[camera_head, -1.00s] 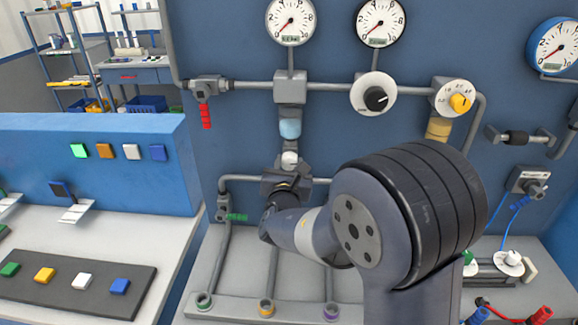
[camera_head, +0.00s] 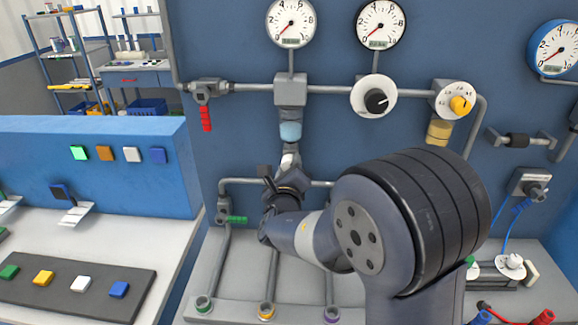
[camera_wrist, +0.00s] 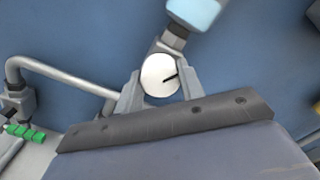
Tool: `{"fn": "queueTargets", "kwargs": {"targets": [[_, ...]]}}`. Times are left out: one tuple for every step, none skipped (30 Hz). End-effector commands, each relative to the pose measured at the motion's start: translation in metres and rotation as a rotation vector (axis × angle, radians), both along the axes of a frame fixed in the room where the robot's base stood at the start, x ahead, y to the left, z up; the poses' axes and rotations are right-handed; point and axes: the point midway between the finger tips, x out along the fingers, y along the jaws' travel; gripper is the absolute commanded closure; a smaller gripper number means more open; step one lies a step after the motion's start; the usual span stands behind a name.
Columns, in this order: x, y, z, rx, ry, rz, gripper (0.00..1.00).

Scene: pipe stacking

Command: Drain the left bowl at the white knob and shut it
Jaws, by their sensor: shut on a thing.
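The left bowl (camera_head: 290,130) is a pale blue cup under a grey block on the pipe panel; its lower part also shows at the top of the wrist view (camera_wrist: 196,10). The white knob (camera_wrist: 159,75) sits below the bowl. It is round with a dark mark pointing to the right and slightly up in the wrist view. My gripper (camera_wrist: 160,84) is shut on the knob, one finger on each side of it. In the head view my gripper (camera_head: 282,178) is tilted below the bowl and mostly covers the knob.
A red-handled valve (camera_head: 206,117) hangs to the left and a green-handled valve (camera_head: 237,219) is lower left. Gauges (camera_head: 290,22) are above. A second, amber bowl (camera_head: 438,132) is to the right. Pipes run close around my gripper.

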Motion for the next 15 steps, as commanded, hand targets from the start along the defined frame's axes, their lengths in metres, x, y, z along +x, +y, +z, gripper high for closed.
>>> {"fn": "queueTargets", "kwargs": {"targets": [[-0.0001,0.0002,0.0006,-0.045,0.004,0.001,0.86],[-0.0001,0.0002,0.0006,-0.073,0.005,0.001,0.86],[-0.0001,0.0002,0.0008,-0.11,0.006,0.001,0.86],[-0.0001,0.0001,0.0008,-0.138,0.006,0.0,0.86],[-0.0001,0.0002,0.0009,-0.164,0.007,0.0,0.86],[-0.0001,0.0002,0.0011,-0.199,0.008,0.0,0.86],[-0.0001,0.0002,0.0012,-0.224,0.009,0.0,0.86],[-0.0001,0.0002,0.0012,-0.249,0.01,0.0,0.86],[-0.0001,0.0003,0.0011,-0.281,0.01,0.001,0.86],[-0.0001,0.0003,0.001,-0.304,0.011,0.001,0.86],[-0.0001,0.0004,0.0009,-0.325,0.012,0.001,0.86],[-0.0001,0.0004,0.0006,-0.353,0.013,0.001,0.86],[-0.0001,0.0005,0.0005,-0.373,0.014,0.001,0.86],[-0.0001,0.0005,0.0004,-0.391,0.015,0.001,0.86],[-0.0001,0.0005,0.0002,-0.414,0.015,0.001,0.86]]}}
